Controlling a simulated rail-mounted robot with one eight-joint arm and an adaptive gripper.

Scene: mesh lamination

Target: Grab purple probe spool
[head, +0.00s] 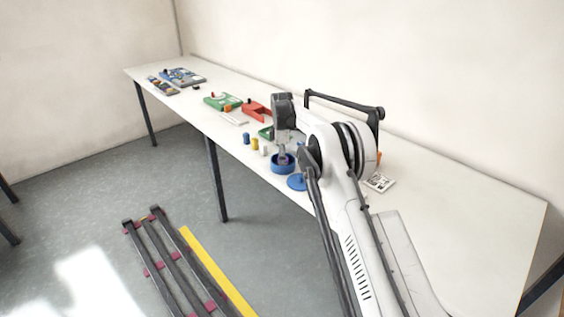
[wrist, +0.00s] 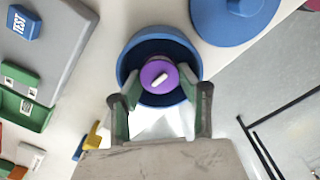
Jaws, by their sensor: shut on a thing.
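The purple probe spool (wrist: 157,78), round with a pale mark on top, sits inside an open blue round container (wrist: 128,55). In the head view the blue container (head: 283,168) stands near the table's front edge. My gripper (wrist: 161,88) reaches down into the container, with its green-padded fingers on either side of the spool, shut on it. In the head view my gripper (head: 283,153) is over the container; its fingertips are too small to make out there. The spool's lower part is hidden in the container.
A blue lid (head: 298,182) lies beside the container. Blue (head: 246,138), yellow (head: 255,144) and white spools stand to the left. A red tray (head: 257,111) and green items lie farther back on the white table (head: 455,230). The table's right side is mostly clear.

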